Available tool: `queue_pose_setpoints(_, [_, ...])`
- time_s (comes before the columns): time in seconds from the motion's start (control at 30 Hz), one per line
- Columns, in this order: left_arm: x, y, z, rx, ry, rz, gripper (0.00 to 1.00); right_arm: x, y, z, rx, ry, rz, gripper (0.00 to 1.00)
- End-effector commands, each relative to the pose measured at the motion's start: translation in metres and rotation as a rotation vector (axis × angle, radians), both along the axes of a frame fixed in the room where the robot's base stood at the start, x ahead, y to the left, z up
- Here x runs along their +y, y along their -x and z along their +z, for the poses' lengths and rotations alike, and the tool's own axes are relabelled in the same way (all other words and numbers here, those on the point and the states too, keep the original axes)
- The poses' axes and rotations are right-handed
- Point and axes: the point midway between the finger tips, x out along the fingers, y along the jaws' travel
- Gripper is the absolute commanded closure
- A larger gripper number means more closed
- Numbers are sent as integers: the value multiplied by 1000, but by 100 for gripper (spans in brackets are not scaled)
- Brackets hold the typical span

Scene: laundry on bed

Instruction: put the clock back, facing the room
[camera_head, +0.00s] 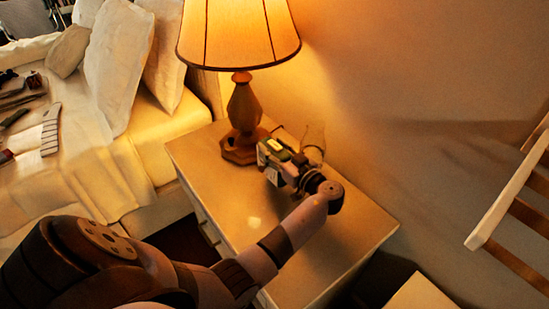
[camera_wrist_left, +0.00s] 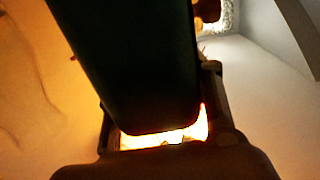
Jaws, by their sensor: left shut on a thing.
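My left gripper (camera_head: 283,168) is over the nightstand (camera_head: 225,205), near the base of the lamp (camera_head: 244,110). It is shut on a small boxy dark green thing, which I take to be the clock (camera_head: 272,149). In the left wrist view the clock (camera_wrist_left: 130,65) is a large dark block between the fingers, with its near side in shadow. I cannot tell which way its face points, or whether it touches the nightstand top. My right gripper is not in view.
A clear glass vessel (camera_head: 313,143) stands just behind the left gripper, near the wall. The bed (camera_head: 150,145) with pillows and scattered items is at left. A wooden slatted piece (camera_head: 510,190) is at right. The nightstand's front part is bare.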

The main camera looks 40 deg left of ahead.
Motion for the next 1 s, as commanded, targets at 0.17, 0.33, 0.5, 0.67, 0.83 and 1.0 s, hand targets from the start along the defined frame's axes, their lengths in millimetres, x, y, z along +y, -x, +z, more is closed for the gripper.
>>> queue_pose_setpoints(0.17, [0, -1, -18, 2, -4, -1, 100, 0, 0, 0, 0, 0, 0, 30])
queue_pose_setpoints(0.33, [0, -1, -36, -2, -4, -1, 100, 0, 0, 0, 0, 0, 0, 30])
queue_pose_setpoints(0.5, [0, -1, -38, -4, -3, -1, 100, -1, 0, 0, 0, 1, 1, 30])
queue_pose_setpoints(0.67, [0, 0, -39, -4, -3, -1, 100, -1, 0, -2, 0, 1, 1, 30])
queue_pose_setpoints(0.83, [0, 0, -42, -1, -1, 0, 51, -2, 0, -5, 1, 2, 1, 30])
queue_pose_setpoints(1.0, [0, 0, -42, -1, -1, 0, 40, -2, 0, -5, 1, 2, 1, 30])
